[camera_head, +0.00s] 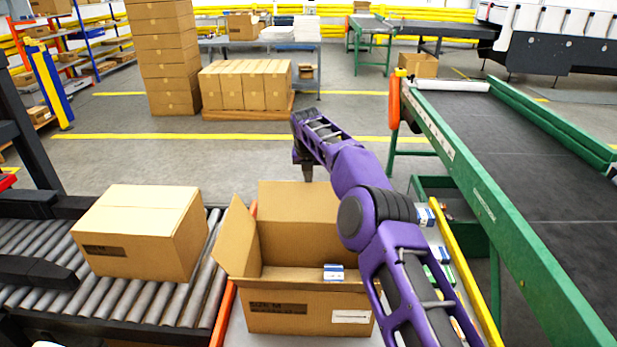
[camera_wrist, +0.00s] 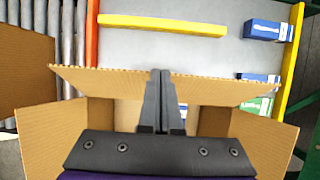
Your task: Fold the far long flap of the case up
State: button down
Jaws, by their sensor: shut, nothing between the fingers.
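The open brown case (camera_head: 300,312) stands in front of me. Its far long flap (camera_head: 297,212) stands raised at the back; its exact tilt is hard to tell. In the wrist view the flap (camera_wrist: 100,82) spans the middle, its edge toward the top. The left short flap (camera_head: 240,235) stands up, leaning outward; the right one (camera_wrist: 265,140) shows in the wrist view. A small blue-and-white carton (camera_head: 333,272) is inside. My gripper (camera_head: 307,178) is shut and empty, pointing down at the far flap's top edge. In the wrist view its fingertips (camera_wrist: 160,73) overlap that edge; contact is unclear.
A closed carton (camera_head: 140,232) sits on the roller conveyor (camera_head: 120,297) at left. A yellow rail (camera_head: 465,275) and the green-framed belt (camera_head: 525,160) are at right. Beyond the flap lie a yellow bar (camera_wrist: 162,25) and a blue box (camera_wrist: 265,30). My arm hides the case's right side.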

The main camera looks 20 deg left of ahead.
dwell(0.7)
jog(key=shift+r, duration=0.9)
jog(key=v, duration=1.7)
jog(key=shift+b, duration=0.4)
